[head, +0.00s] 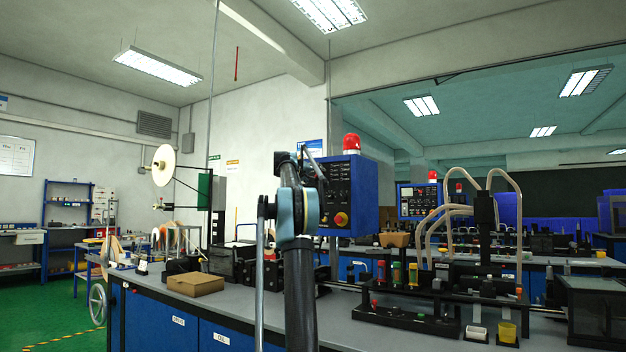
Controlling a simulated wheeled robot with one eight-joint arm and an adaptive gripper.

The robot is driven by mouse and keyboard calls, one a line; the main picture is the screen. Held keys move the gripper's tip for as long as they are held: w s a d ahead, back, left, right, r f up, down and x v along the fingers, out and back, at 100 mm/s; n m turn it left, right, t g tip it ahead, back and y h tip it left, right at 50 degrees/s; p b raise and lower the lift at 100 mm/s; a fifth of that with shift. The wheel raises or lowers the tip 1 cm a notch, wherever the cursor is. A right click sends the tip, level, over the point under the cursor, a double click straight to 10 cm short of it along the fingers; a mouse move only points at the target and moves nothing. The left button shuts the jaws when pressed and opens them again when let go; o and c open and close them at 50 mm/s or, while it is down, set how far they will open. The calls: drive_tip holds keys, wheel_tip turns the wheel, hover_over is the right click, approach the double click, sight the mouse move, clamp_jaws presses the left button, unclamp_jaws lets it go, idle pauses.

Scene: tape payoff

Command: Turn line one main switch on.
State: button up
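A blue control box (359,197) with a dark front panel stands above the bench, a red beacon (351,143) on top. Low on its panel is a round red knob on a yellow plate (341,219). Small buttons and marks sit above it, too small to read; I cannot tell which one is the line one main switch or how it is set. My arm rises in front of the bench, and its upper end, with my gripper (314,168), overlaps the left part of the panel. I cannot tell whether it touches the panel or whether the fingers are open.
The grey bench (260,305) runs across the front, with a cardboard box (195,284) on its left. A black fixture (430,310) with tubes stands on the right. A second control box (418,201) is farther back. Green floor (60,310) is open at left.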

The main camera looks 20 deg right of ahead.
drive_tip(key=v, duration=1.2)
drive_tip(key=shift+w+f, duration=0.1)
drive_tip(key=s+a+f+m+g+y, duration=0.1)
drive_tip(key=s+a+f+g+y, duration=0.2)
drive_tip(key=s+f, duration=1.1)
drive_tip(key=s+a+f+g+y, duration=0.2)
drive_tip(key=s+f, duration=1.2)
drive_tip(key=s+a+f+n+g+y, duration=0.1)
drive_tip(key=s+a+f+y, duration=0.2)
drive_tip(key=s+f, duration=0.7)
drive_tip(key=s+a+f+n+g+y, duration=0.1)
drive_tip(key=s+a+f+y, duration=0.2)
drive_tip(key=s+a+f, duration=0.5)
drive_tip(key=s+a+f+g+y, duration=0.1)
drive_tip(key=s+a+f+y, duration=0.2)
drive_tip(key=s+f, duration=1.1)
drive_tip(key=a+f, duration=0.3)
drive_tip(key=f, duration=0.5)
drive_tip(key=shift+s+a+n+g, duration=0.2)
drive_tip(key=shift+a+n+g, duration=0.05)
drive_tip(key=shift+n+g, duration=0.15)
drive_tip(key=shift+w, duration=0.1)
drive_tip(key=shift+w+f, duration=0.15)
drive_tip(key=shift+w, duration=0.2)
